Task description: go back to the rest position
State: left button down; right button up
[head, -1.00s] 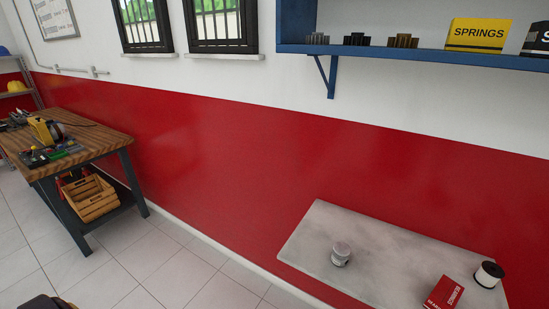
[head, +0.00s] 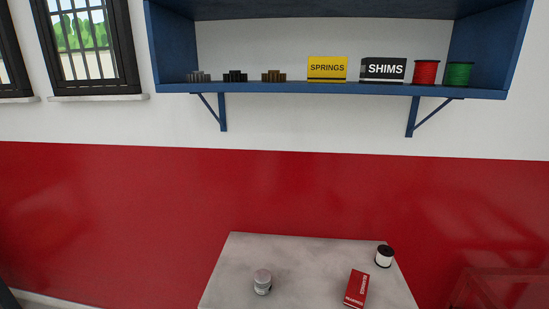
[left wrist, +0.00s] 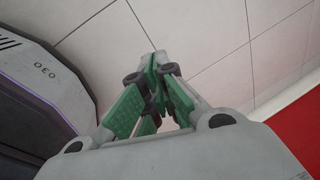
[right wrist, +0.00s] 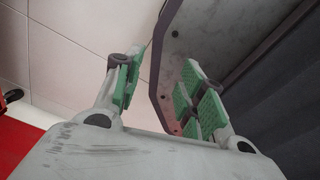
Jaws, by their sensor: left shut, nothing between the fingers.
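My left gripper (left wrist: 160,72) shows in the left wrist view with its green-padded fingers together and nothing between them, above a pale tiled floor. My right gripper (right wrist: 160,82) shows in the right wrist view with its green-padded fingers spread apart and nothing between them. A grey panel lies behind its right finger. Neither gripper shows in the head view.
In the head view a grey-topped table (head: 310,265) bears a metal part (head: 262,282), a red box (head: 356,288) and a white spool with a black top (head: 384,256). A blue wall shelf (head: 350,90) holds boxes and spools. Tiled floor (left wrist: 215,50) lies below my left gripper.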

pick_arm(q)
jog(key=d+f+n+h, duration=0.1)
jog(key=d+f+h, duration=0.1)
jog(key=d, duration=2)
jog(key=shift+s+f+h, duration=0.4)
jog(key=shift+s+f, duration=0.05)
pick_arm(e)
jog(key=shift+a, duration=0.25)
